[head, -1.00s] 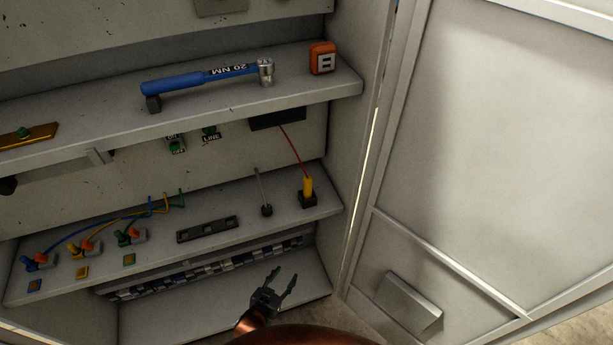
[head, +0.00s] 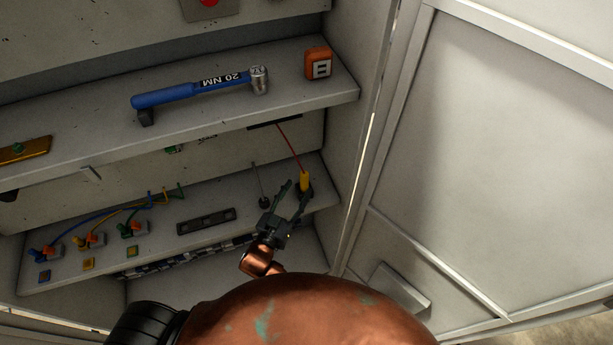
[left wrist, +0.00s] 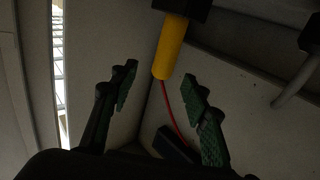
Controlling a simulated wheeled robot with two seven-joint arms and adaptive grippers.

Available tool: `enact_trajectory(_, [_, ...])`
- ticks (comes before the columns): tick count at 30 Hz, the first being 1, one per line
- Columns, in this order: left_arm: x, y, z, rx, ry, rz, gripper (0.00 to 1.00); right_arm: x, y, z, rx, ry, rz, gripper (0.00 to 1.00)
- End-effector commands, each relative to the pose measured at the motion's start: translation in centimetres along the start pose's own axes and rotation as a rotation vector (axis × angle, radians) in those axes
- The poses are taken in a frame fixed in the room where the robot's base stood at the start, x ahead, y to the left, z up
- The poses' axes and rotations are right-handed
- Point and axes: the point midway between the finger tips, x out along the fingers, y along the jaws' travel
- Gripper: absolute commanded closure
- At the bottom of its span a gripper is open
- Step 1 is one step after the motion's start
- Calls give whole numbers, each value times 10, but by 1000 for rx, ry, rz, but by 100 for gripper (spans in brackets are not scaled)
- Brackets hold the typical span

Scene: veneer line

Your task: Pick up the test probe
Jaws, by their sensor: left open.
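The test probe (head: 305,180) has a yellow handle with a red lead. It stands upright in a black holder at the right end of the lower shelf. In the left wrist view the yellow handle (left wrist: 170,48) shows at the top centre, its end just beyond and between the fingertips. My left gripper (head: 297,189) is open and empty, with its fingers pointing at the probe. Both fingers also show in the left wrist view (left wrist: 160,86), spread apart and not visibly touching the handle. My right gripper is not in view.
A thin rod on a black base (head: 263,200) stands just left of the probe. A blue torque wrench (head: 195,90) and an orange box (head: 318,64) lie on the upper shelf (head: 90,140), which overhangs. The cabinet's side wall (head: 345,150) is close on the right.

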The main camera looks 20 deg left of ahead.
Motion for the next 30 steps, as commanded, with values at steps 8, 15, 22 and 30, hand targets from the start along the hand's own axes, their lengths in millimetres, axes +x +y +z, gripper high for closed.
enact_trajectory(8, [31, -3, -2, 1, 1, -2, 57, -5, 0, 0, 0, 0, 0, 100])
enact_trajectory(15, [64, -5, -1, 0, 1, -1, 57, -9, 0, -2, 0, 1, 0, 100])
enact_trajectory(22, [70, -4, 0, 0, -1, 0, 57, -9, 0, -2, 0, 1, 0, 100])
enact_trajectory(30, [70, -4, 0, 0, -1, 0, 70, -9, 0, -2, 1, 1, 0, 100])
